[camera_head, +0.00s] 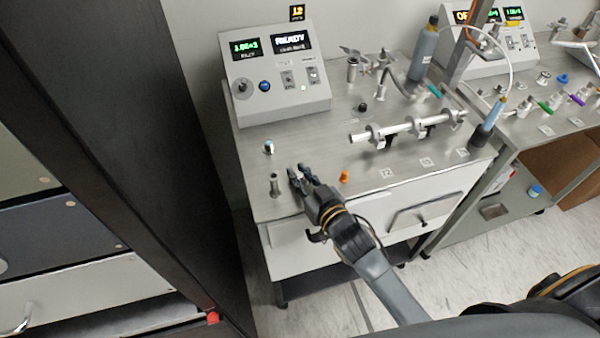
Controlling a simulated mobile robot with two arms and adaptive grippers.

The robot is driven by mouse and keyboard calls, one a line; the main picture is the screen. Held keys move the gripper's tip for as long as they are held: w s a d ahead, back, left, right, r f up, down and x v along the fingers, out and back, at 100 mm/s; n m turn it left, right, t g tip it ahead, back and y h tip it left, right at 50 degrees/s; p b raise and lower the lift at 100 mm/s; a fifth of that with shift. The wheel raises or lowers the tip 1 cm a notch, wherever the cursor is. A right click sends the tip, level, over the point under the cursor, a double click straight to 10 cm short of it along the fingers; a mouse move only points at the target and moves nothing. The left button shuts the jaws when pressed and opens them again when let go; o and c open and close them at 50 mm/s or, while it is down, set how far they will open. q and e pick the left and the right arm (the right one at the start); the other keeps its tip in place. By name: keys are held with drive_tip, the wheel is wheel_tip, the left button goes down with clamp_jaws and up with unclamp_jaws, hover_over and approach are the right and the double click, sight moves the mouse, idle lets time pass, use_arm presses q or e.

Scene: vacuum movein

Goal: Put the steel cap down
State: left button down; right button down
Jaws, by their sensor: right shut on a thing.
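My right gripper (301,175) reaches in from the lower right over the front left part of the steel bench top (330,160). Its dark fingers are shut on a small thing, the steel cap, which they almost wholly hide. I cannot tell whether the cap touches the bench. A small upright steel cylinder (274,186) stands just left of the fingers. My left gripper is not in view.
A control box (280,75) stands at the back. A steel tube assembly (405,130) lies to the right. A dark cabinet frame (150,120) rises at left.

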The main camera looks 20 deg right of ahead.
drive_tip(key=shift+f, duration=0.1)
drive_tip(key=c, duration=1.3)
unclamp_jaws()
